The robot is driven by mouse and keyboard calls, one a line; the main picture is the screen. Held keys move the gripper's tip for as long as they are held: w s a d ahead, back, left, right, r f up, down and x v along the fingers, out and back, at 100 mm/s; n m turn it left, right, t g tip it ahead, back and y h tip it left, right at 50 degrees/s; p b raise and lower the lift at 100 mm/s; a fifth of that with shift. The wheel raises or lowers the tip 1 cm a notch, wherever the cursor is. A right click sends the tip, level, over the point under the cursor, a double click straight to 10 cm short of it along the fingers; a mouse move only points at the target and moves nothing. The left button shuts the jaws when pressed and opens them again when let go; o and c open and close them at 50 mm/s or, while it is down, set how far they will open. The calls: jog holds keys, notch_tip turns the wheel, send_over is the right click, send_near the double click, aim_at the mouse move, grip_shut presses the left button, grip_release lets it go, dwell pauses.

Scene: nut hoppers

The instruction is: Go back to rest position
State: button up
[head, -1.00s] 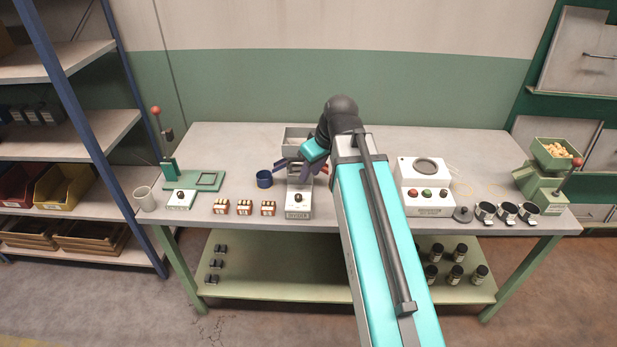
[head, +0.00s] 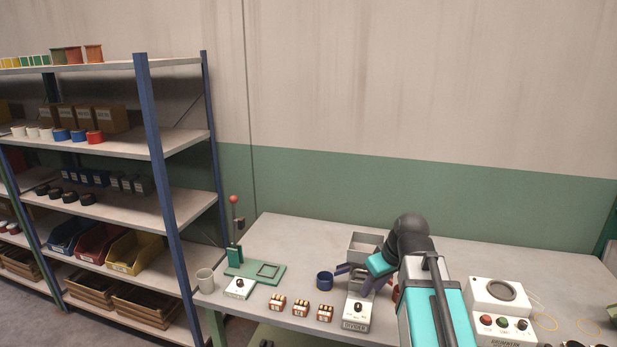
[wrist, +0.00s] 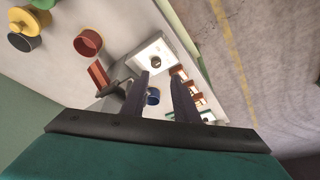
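My gripper (head: 364,279) is over the workbench (head: 470,262), just above and behind the white divider box (head: 357,315). In the wrist view, my gripper (wrist: 160,78) shows two dark fingers spread apart with nothing held between them. The divider box (wrist: 155,53) lies beyond the fingertips. The blue cup (head: 324,281) stands on the bench left of my gripper and also shows between the fingers in the wrist view (wrist: 152,97).
A grey bin (head: 364,242) stands behind my gripper. Small red-brown blocks (head: 300,308) line the front edge. A green lever press (head: 255,270) and pale mug (head: 205,281) are further left. A white machine (head: 499,308) is at right. Loaded shelves (head: 170,205) stand left.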

jog(key=s+a+f+g, duration=0.2)
jog(key=s+f, duration=0.3)
jog(key=f, duration=0.5)
jog(key=s+a+f+g, duration=0.15)
jog(key=s+f, duration=0.25)
jog(key=f, duration=0.6)
jog(key=s+a+f+g, duration=0.15)
jog(key=s+f, duration=0.35)
jog(key=f, duration=0.5)
jog(key=s+d+f+m+g+h, duration=0.2)
jog(key=s+f+m+g, duration=0.2)
jog(key=s+f, duration=1.5)
jog(key=shift+s+f+m, duration=0.3)
jog(key=shift+s+m, duration=0.4)
jog(key=shift+s, duration=1.25)
jog(key=c, duration=0.3)
jog(key=shift+s, duration=0.1)
jog(key=shift+c, duration=0.2)
